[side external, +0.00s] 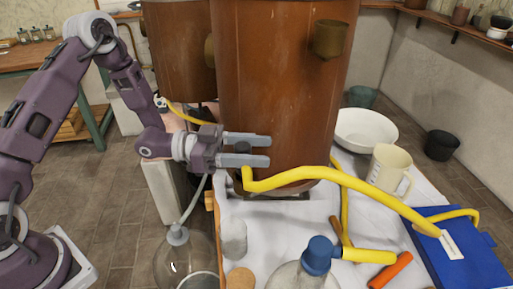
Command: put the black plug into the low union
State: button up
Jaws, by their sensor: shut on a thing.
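My gripper (268,150) reaches in from the left, its two grey fingers level in front of the lower wall of the copper vessel (285,95). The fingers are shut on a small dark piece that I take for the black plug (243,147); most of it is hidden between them.
A brass cup-shaped fitting (330,38) sticks out high on the vessel. On the white-covered table stand a white bowl (366,129), a cream jug (391,171), a blue-capped flask (319,254) and a blue case (462,250). A glass bottle (185,260) stands below the gripper.

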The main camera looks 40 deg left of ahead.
jog(key=shift+f, duration=1.8)
dwell(3.2)
jog(key=o, duration=1.5)
